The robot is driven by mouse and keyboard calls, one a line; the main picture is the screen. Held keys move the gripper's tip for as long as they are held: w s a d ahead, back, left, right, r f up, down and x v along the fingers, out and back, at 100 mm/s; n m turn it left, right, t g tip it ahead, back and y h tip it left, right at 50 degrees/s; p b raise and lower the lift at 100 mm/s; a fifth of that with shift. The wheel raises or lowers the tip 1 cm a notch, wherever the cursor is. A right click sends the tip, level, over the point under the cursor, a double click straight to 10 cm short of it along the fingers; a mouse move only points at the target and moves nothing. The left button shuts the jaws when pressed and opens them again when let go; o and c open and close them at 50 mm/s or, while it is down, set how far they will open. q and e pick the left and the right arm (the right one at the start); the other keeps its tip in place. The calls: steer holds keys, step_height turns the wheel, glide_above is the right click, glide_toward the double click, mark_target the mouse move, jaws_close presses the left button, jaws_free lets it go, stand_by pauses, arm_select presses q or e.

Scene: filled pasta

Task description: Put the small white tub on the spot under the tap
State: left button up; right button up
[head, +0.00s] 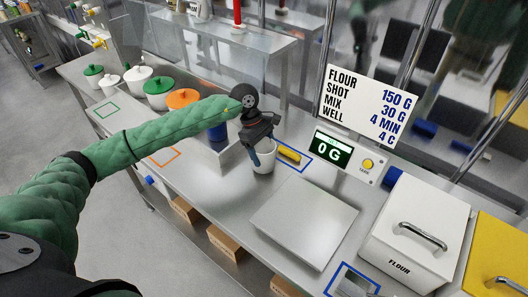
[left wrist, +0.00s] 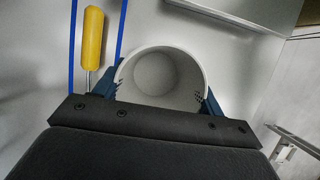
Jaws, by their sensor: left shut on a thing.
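My left gripper (head: 261,150) is shut on the small white tub (head: 264,162). In the head view the tub is upright over the steel counter, left of the scale plate; I cannot tell whether it touches the counter. In the left wrist view the tub (left wrist: 160,72) is between the blue fingers of the gripper (left wrist: 158,98), its open mouth towards the camera and its inside looking empty. I cannot make out the tap's spot for certain. My right gripper is not in view.
A yellow-handled tool (head: 289,155) lies in a blue outline behind the tub. The scale plate (head: 304,222) is bare; its display (head: 332,149) reads 0 G. A white FLOUR bin (head: 416,228) stands right. Lidded pots (head: 158,88) stand far left near a green outline (head: 106,109).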

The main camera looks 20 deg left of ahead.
arm_select(q)
steer(key=shift+f+p, duration=0.3)
steer(key=shift+f, duration=0.55)
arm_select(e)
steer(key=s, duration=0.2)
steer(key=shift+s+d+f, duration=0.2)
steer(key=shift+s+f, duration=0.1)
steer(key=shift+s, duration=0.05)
arm_select(q)
steer(key=shift+f, duration=0.15)
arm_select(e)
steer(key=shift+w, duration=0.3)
arm_select(q)
steer(key=o, duration=1)
steer(key=shift+c, duration=0.2)
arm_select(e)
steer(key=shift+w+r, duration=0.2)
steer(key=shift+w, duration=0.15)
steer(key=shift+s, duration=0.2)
